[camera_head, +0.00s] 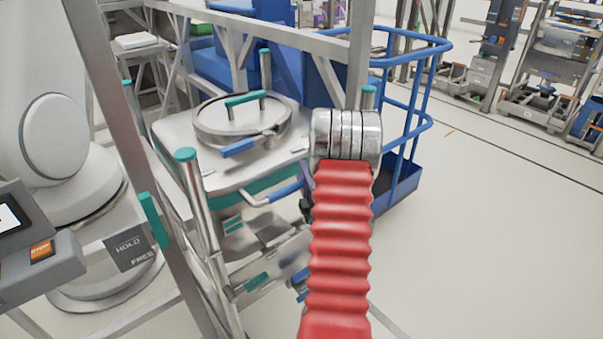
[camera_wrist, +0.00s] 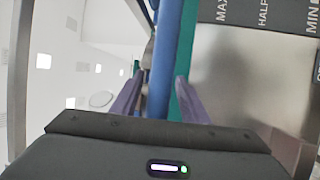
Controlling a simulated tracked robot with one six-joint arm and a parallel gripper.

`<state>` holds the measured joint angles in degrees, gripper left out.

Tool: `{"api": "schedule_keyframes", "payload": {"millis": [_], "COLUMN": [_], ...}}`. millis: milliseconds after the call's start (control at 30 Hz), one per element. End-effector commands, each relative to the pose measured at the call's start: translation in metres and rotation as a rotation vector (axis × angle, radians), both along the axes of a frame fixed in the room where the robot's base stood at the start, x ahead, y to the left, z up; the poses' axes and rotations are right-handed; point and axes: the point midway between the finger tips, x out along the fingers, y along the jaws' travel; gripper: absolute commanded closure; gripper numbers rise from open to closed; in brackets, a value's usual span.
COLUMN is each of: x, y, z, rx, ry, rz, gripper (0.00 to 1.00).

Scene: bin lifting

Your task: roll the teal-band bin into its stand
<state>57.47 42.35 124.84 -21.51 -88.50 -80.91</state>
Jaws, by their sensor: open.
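The teal-band bin (camera_head: 180,135) is a steel container at the centre left of the head view, with a round clamped lid (camera_head: 215,118) and a teal band (camera_head: 250,186) below its top. A blue handle bar (camera_head: 287,192) sticks out at its near right side. In the wrist view, my gripper (camera_wrist: 157,80) is open. Its purple-grey fingers lie either side of a blue bar (camera_wrist: 164,60) and part of a teal strip (camera_wrist: 188,95); contact cannot be told. In the head view the gripper is mostly hidden behind my red sleeve. I cannot tell which frame is the stand.
A grey metal frame (camera_head: 92,60) crosses in front of the bin. A HOLD/FREE plate (camera_head: 130,248) is at lower left, beside a white machine (camera_head: 55,140). A blue railed platform (camera_head: 405,180) stands behind. A MAX/HALF/MIN panel (camera_wrist: 265,14) is in the wrist view.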

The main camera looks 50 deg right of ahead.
Motion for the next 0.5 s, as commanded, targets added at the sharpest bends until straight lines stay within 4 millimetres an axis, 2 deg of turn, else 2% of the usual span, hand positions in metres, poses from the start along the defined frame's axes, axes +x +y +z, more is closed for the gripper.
{"api": "schedule_keyframes", "payload": {"millis": [200,500], "x": [0.0127,0.0132], "y": [-0.009,-0.0095], "z": [0.0029,0.0029], "rx": [-0.001,0.0], "ry": [-0.001,0.0], "rz": [0.0,-0.001], "gripper": [0.59,0.6]}}
